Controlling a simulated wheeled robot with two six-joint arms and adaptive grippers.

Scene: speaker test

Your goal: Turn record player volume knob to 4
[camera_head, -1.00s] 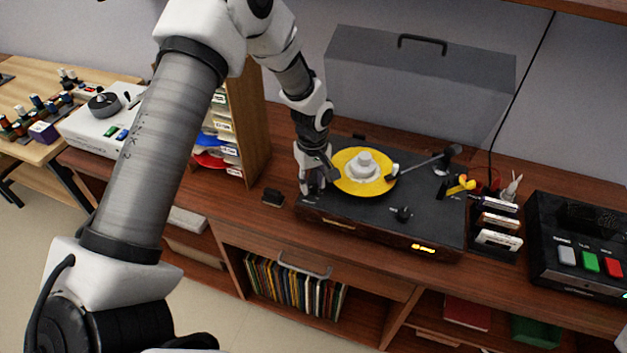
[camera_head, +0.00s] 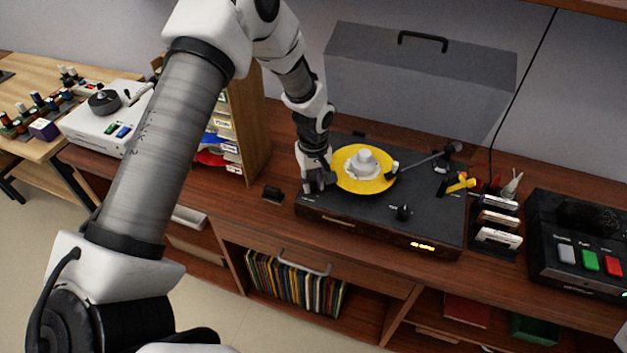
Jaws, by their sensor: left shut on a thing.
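The record player (camera_head: 370,220) is a dark deck on the wooden cabinet, with a yellow record (camera_head: 350,182) on its platter and its grey see-through lid raised. My left gripper (camera_head: 318,186) points down at the deck's front left corner, left of the record. It is shut on what seems to be the volume knob, which the fingers hide, so its setting cannot be read. Another small black knob (camera_head: 403,212) stands uncovered at the front right of the deck. An orange display (camera_head: 422,246) glows on the front edge; its digits are too small to read. My right gripper is out of view.
The tonearm (camera_head: 425,159) lies right of the record. Cassettes (camera_head: 499,220) and a black box with coloured buttons (camera_head: 588,258) stand to the right. A wooden divider (camera_head: 247,130) with sleeves is close to my left arm. A small black object (camera_head: 272,193) lies left of the player.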

